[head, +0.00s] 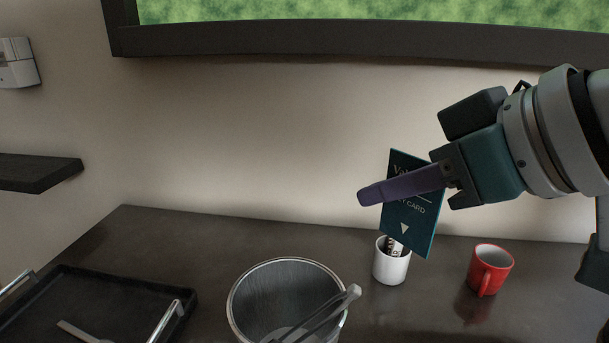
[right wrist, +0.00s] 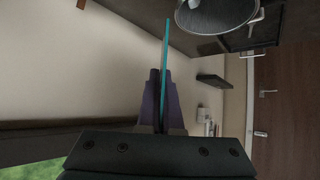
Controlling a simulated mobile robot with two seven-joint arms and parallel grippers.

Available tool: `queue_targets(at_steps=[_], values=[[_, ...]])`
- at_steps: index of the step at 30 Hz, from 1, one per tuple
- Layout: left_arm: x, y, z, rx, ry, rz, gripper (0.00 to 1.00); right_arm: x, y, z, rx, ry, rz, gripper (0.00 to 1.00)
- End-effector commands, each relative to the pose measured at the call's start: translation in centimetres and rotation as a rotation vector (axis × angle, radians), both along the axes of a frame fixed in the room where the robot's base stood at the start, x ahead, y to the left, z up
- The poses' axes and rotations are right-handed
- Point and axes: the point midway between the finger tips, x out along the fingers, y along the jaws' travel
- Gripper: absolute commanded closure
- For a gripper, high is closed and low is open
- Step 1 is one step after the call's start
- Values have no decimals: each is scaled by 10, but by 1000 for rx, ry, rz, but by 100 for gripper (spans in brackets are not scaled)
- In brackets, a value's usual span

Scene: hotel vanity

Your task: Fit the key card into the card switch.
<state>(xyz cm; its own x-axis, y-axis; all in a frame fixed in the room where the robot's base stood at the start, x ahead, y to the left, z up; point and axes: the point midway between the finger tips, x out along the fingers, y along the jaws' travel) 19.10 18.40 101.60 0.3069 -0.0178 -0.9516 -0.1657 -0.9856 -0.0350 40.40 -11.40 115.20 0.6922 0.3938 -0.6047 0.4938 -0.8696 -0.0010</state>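The key card (head: 410,222) is a teal card with pale lettering and a white arrow pointing down. My right gripper (head: 372,196) is shut on it, with purple fingers across its upper half; the card hangs slightly tilted, above and in front of a white cup. In the right wrist view the card (right wrist: 166,75) shows edge-on between the fingers (right wrist: 160,95). A white wall unit (head: 17,63), likely the card switch, is cut off at the head view's left edge, far from the card. Its slot cannot be made out. My left gripper is not in view.
The white cup (head: 391,266) holds a printed packet. A red mug (head: 490,270) stands to its right. A metal bucket (head: 240,290) with tongs is at front centre, and a black tray (head: 75,282) at left. A dark shelf (head: 38,172) juts from the left wall.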

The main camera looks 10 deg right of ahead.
Motion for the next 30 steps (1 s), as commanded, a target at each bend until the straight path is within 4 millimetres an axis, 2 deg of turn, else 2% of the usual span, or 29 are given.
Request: queue_targets(at_steps=[5,9,17,18,26,30], values=[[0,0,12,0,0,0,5,-20,-29,51,-8,-7,83,100],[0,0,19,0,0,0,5,-49,-45,95,-10,-7,210,100],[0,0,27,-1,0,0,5,-102,-57,145,-9,-3,429,100],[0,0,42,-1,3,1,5,-104,-56,161,-5,-2,439,100],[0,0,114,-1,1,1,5,-102,-55,224,1,-2,437,100],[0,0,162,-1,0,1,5,-102,-55,266,0,-3,437,100]])
